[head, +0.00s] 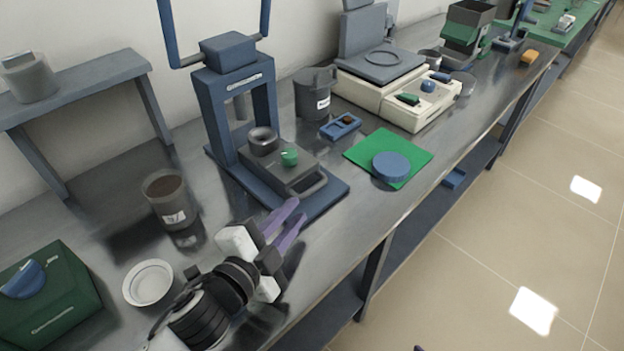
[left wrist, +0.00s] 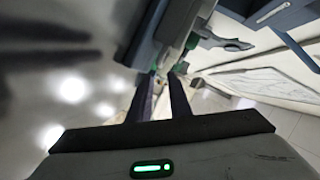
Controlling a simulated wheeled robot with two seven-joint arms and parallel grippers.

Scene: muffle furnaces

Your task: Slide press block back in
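The blue press (head: 232,115) stands on the steel bench. Its grey press block (head: 284,178) sits on the base, sticking out from the frame toward the front edge. A dark ring-shaped piece (head: 262,141) and a green-topped piece (head: 289,157) rest on the block. The block has a handle at its front end. My left gripper (head: 291,217) is in front of the block, with a visible gap between its purple fingers and nothing seen between them. In the left wrist view the fingers (left wrist: 162,95) are also apart, pointing toward the press. My right gripper is not seen.
A brown-filled beaker (head: 170,198), a white dish (head: 148,283) and a green box (head: 48,300) stand left of my arm. A grey jug (head: 314,94), a small blue tray (head: 340,127), a green mat (head: 416,150) and a balance (head: 400,90) lie to the right.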

